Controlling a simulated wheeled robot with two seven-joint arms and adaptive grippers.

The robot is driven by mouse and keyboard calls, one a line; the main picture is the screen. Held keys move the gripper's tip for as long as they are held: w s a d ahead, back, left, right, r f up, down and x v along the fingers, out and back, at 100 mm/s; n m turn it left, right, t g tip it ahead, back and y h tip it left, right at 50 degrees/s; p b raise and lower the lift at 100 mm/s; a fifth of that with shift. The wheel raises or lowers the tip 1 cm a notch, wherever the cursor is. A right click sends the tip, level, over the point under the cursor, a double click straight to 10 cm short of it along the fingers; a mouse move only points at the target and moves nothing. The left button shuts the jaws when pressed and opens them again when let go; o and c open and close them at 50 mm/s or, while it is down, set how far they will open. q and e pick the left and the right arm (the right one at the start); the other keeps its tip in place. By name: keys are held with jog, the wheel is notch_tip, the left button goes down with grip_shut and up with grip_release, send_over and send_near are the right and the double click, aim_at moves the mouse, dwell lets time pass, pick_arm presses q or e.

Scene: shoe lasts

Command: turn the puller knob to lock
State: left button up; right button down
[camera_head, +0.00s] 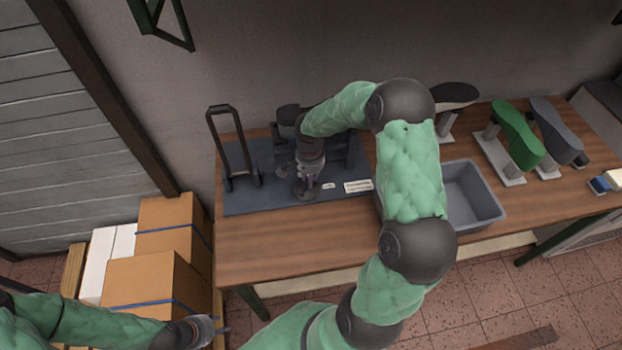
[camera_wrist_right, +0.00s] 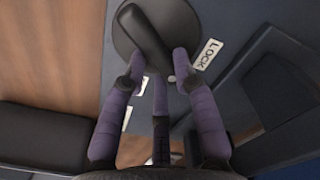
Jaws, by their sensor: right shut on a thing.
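The puller knob (camera_wrist_right: 152,28) is a dark round disc with a raised bar across it, and it fills the top middle of the right wrist view. The bar lies slantwise, and its lower end is between my purple fingertips. A white LOCK label (camera_wrist_right: 209,54) is on the blue base just right of the disc. My right gripper (camera_wrist_right: 158,66) is shut on the knob. In the head view my right gripper (camera_head: 306,190) is at the front of the blue puller base (camera_head: 250,199) and mostly hides the knob. My left gripper (camera_head: 214,330) is low at the left, away from the bench; its finger opening is unclear.
A tall black lever frame (camera_head: 232,140) stands on the base's left. A grey bin (camera_head: 483,195) is right of my arm. A green shoe last (camera_head: 517,135) and a grey one (camera_head: 556,128) stand further right. Cardboard boxes (camera_head: 150,283) are left of the wooden bench (camera_head: 270,250).

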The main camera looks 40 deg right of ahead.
aim_at(307, 179)
jog(key=n, duration=0.3)
jog(key=shift+w+n, duration=0.3)
jog(key=shift+n, duration=0.1)
jog(key=shift+w+a+n+p, duration=0.15)
jog(key=shift+n+p, duration=0.1)
jog(key=shift+n, duration=0.65)
jog(key=shift+w+a+n+p, duration=0.1)
jog(key=shift+n+p, duration=0.1)
jog(key=shift+n, duration=0.7)
jog(key=c, duration=1)
grip_release()
jog(key=shift+o, duration=0.2)
notch_tip(307, 179, up, 12)
